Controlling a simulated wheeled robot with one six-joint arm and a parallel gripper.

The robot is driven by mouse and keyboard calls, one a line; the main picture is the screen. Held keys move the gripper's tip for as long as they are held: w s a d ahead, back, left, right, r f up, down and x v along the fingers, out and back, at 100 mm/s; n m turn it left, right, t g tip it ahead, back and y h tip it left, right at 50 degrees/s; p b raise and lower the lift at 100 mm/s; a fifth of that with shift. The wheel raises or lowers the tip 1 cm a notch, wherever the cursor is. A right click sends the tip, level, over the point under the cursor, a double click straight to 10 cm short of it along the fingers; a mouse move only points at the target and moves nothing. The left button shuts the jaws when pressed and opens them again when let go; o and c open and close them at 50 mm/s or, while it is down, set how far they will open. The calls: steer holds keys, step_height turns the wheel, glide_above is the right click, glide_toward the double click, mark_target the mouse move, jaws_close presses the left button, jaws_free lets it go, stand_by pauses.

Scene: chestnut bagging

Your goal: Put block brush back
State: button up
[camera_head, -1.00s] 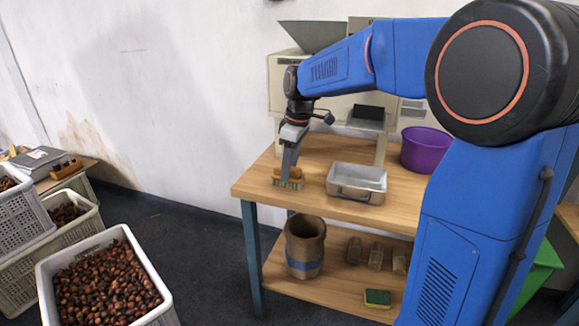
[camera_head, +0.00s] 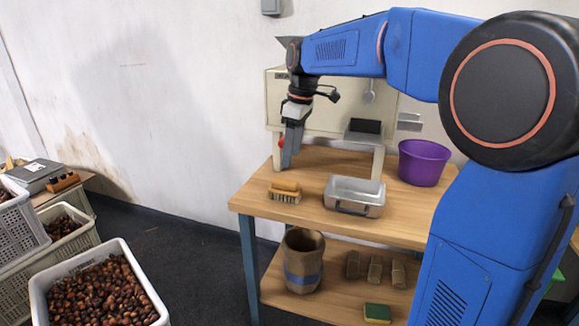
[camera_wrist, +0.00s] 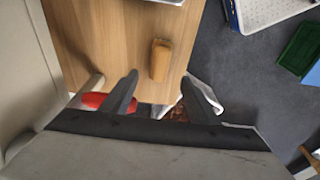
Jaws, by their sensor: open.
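The block brush (camera_head: 285,192) has a tan wooden back and pale bristles. It lies bristles down on the wooden table (camera_head: 310,215), near the left front edge, left of a metal tin. In the wrist view the brush (camera_wrist: 160,60) shows from above, apart from my fingers. My gripper (camera_head: 287,162) hangs above and behind the brush in the head view, pointing down. In the wrist view my gripper (camera_wrist: 162,92) has its two fingers spread with nothing between the tips.
The metal tin (camera_head: 355,196) and a purple bowl (camera_head: 423,162) stand on the table. A cream machine (camera_head: 335,105) stands behind. The lower shelf holds a sack (camera_head: 303,262), several small brown blocks and a sponge (camera_head: 377,313). Chestnut crates (camera_head: 95,290) stand left.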

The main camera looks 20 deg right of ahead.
steer(key=s+d+f+m+t, duration=0.1)
steer(key=s+d+m, duration=0.15)
steer(key=s, duration=0.55)
steer(key=s+d+f+m+t, duration=0.1)
steer(key=s+m, duration=0.2)
steer(key=s, duration=0.6)
steer(key=s+d+f+m+t+h, duration=0.1)
steer(key=s+f+m, duration=0.4)
steer(key=s+f, duration=0.7)
steer(key=s+d, duration=0.1)
steer(key=s, duration=0.2)
steer(key=shift+s+f+t, duration=0.25)
steer(key=shift+s+t, duration=0.1)
steer(key=shift+t, duration=0.05)
